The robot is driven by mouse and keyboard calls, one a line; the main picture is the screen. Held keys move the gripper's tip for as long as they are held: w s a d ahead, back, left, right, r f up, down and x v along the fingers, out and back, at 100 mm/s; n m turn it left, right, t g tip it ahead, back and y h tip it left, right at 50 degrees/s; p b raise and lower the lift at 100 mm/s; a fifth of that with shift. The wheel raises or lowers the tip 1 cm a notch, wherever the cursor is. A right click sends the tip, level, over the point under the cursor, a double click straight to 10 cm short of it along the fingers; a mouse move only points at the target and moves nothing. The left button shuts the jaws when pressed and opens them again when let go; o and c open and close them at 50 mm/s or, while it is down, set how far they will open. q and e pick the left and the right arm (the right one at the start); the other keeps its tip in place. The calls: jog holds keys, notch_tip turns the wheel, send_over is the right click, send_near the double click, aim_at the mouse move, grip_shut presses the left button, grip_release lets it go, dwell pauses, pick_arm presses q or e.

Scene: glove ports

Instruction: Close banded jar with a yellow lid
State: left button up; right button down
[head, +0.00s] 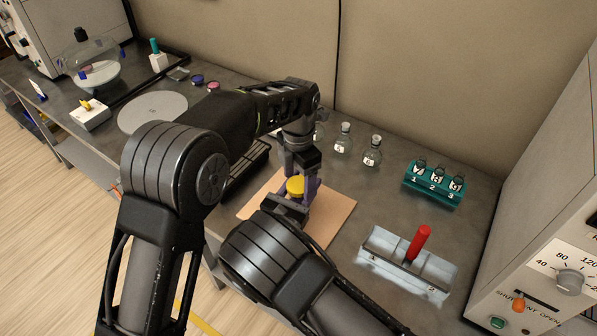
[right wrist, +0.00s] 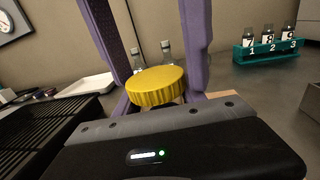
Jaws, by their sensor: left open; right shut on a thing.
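The yellow lid (head: 296,186) is above a wooden board, and it also shows in the right wrist view (right wrist: 156,86). My left gripper (head: 297,190) points down over it, its purple fingers (right wrist: 196,60) open on either side. My right gripper (head: 287,208) reaches in low from the front, just below the lid, and is shut on what I take to be the banded jar. The jar is hidden behind the lid and grippers, so I cannot tell how the lid sits on it.
The wooden board (head: 333,211) lies under the grippers. Stoppered flasks (head: 372,151) stand behind. A teal numbered rack (head: 433,186) and a metal fixture with a red handle (head: 419,243) are to the right. A grey round plate (head: 152,111) lies left, and a dark slotted rack (right wrist: 45,130) is close by.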

pick_arm(q)
jog(key=shift+c, duration=0.3)
jog(key=c, duration=1.4)
jog(key=m, duration=1)
jog(key=shift+m, duration=0.4)
jog(key=m, duration=0.5)
jog(key=shift+a, duration=0.1)
jog(key=m, duration=0.3)
jog(key=shift+m, duration=0.4)
jog(key=o, duration=1.5)
jog(key=shift+o, duration=0.2)
